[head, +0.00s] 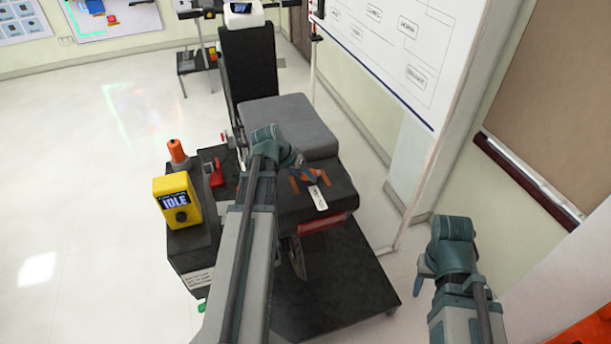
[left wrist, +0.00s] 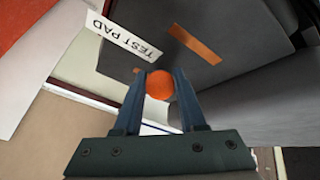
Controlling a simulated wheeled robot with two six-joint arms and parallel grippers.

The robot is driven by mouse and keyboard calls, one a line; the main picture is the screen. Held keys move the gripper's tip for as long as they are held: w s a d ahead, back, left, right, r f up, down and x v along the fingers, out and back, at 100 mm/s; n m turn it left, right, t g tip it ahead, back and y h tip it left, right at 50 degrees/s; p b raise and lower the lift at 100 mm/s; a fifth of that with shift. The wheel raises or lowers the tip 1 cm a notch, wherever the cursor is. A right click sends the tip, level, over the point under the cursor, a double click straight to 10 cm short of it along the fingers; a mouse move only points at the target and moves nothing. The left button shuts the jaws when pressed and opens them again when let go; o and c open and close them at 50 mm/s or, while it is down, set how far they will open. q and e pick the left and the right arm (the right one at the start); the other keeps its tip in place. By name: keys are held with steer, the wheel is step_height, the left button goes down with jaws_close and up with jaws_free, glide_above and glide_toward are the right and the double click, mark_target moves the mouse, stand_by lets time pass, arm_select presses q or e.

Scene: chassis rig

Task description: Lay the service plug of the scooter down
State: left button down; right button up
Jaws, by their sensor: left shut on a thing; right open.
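The service plug (left wrist: 160,85) shows in the left wrist view as a round orange end between the fingers of my left gripper (left wrist: 160,78). The left gripper is shut on the plug. A white TEST PAD label (left wrist: 122,33) and an orange strip (left wrist: 194,44) lie on the dark surface beyond the fingers. I cannot tell if the plug touches that surface. My right gripper (head: 424,272) is open and empty, off to the right.
The scooter's grey seat (head: 290,125) is behind the pad. A yellow box reading IDLE (head: 174,203) stands on a dark pedestal (head: 193,255) at left, near an orange-topped piece (head: 177,150). A whiteboard (head: 405,45) stands behind right. The floor at left is clear.

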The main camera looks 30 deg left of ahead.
arm_select(q)
steer(key=shift+f, duration=0.15)
steer(key=shift+c, duration=2)
jaws_free()
steer(key=p+v, duration=1.2)
steer(key=v, duration=0.1)
steer(key=shift+r, duration=0.35)
steer(key=shift+s, duration=0.15)
steer(key=shift+r, duration=0.1)
step_height(320, 180, up, 8)
steer(key=p, duration=0.8)
steer(key=shift+f, duration=0.2)
